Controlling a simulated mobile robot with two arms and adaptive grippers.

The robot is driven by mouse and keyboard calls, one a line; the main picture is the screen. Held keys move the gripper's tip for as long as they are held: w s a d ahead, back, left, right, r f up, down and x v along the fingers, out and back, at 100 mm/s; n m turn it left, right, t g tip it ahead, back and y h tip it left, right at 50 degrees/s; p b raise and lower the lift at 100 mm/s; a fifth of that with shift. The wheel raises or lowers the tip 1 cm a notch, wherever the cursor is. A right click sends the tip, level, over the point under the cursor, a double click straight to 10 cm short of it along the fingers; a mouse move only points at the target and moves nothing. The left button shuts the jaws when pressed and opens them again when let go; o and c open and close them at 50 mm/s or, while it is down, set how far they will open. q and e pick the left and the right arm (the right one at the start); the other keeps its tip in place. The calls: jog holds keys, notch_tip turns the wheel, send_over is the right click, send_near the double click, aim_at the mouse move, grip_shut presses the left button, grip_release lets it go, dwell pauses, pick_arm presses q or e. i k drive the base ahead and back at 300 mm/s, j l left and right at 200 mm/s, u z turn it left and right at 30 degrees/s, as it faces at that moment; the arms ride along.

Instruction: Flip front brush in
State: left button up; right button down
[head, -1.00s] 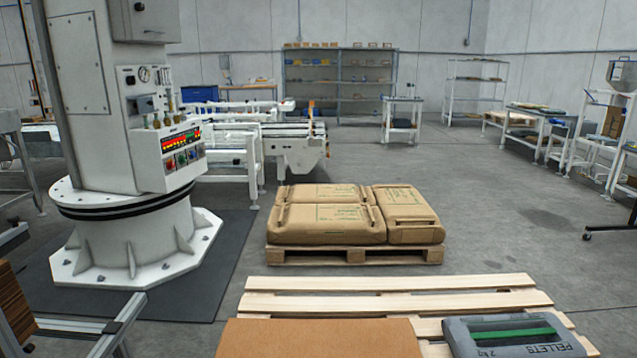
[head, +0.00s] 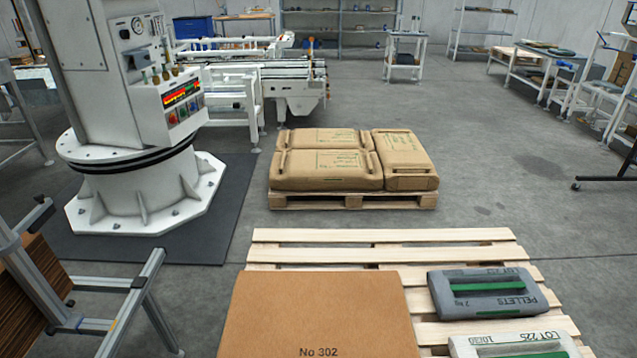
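I cannot make out a front brush in the head view. The white palletizer column (head: 95,60) stands at the left on a round flanged base (head: 140,195). Its control panel (head: 180,100) carries a lit display, coloured buttons and several small upright fittings along the top. Neither of my grippers is in view.
A slatted pallet (head: 380,255) in front bears a brown sheet (head: 315,305) and grey packs (head: 487,307). Beyond it, brown sacks (head: 325,170) lie on another pallet (head: 352,202). A metal frame (head: 125,325) stands at front left. Floor (head: 500,170) at right is open.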

aim_at(37, 218)
jog(key=u, duration=1.55)
